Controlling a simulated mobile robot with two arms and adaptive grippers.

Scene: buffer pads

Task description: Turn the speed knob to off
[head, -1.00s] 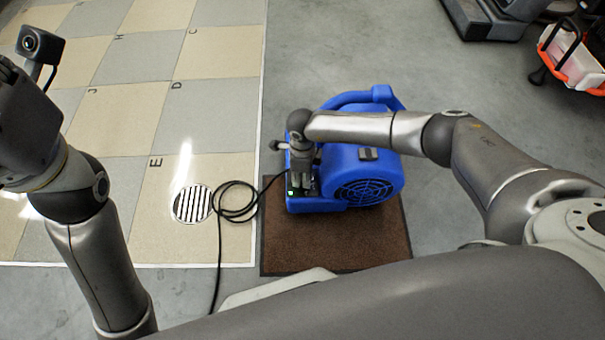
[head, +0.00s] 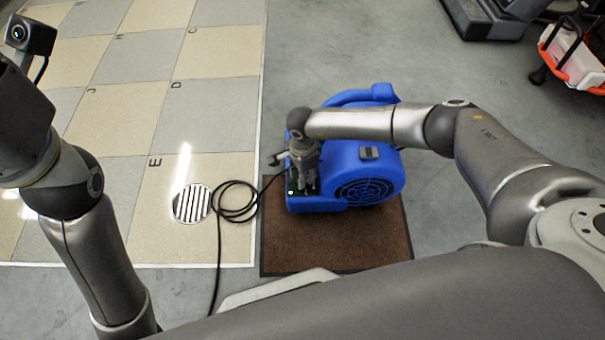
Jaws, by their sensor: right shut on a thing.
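My right gripper (head: 303,187) points down at this panel and is shut on the speed knob. The gripper hides the knob, so I cannot see its setting. My left arm comes in at the left edge, away from the blower. Its gripper is out of the picture.
The brown mat (head: 335,248) lies on grey floor. A black cable (head: 220,245) loops left of the blower, beside a round floor drain (head: 191,204) in the checkered tiles. An orange-rimmed cart (head: 573,60) stands far right. Floor between it and the blower is clear.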

